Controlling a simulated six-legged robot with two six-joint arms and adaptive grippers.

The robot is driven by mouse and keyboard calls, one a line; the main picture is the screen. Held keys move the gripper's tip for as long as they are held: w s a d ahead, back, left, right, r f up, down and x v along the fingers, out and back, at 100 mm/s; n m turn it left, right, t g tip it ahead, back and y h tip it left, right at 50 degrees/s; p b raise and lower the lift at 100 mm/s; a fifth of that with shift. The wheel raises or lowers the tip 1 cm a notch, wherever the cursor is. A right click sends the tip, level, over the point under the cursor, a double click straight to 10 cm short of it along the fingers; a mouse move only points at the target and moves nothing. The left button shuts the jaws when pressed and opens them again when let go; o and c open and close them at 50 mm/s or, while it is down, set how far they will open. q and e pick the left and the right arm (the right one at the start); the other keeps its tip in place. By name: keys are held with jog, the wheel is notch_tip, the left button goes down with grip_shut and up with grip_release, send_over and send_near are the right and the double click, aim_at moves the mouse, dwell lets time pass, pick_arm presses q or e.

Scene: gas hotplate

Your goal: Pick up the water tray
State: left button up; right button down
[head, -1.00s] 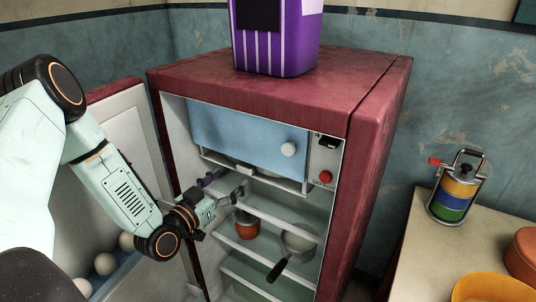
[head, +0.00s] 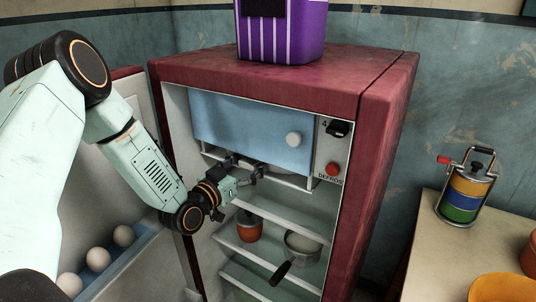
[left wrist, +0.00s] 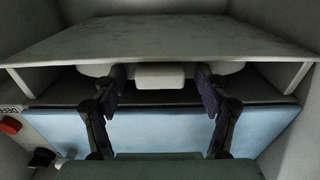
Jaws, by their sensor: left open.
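The water tray (head: 298,183) is a pale, shallow tray under the blue freezer door in the open fridge. My left gripper (head: 248,168) is at the tray's front, just below the door. It is open, with one dark finger on each side of the handle and a gap to it on both sides in the left wrist view (left wrist: 161,92). In the head view my gripper covers the handle. My right gripper is not in view.
The blue freezer door (head: 250,135) is shut above the tray. A control panel with a red button (head: 332,169) is to its right. Eggs (head: 98,258) sit in the open fridge door.

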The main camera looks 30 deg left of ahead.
pick_arm(q)
jog(key=shift+c, duration=0.2)
jog(key=shift+r, duration=0.1)
grip_shut()
dwell(0.4)
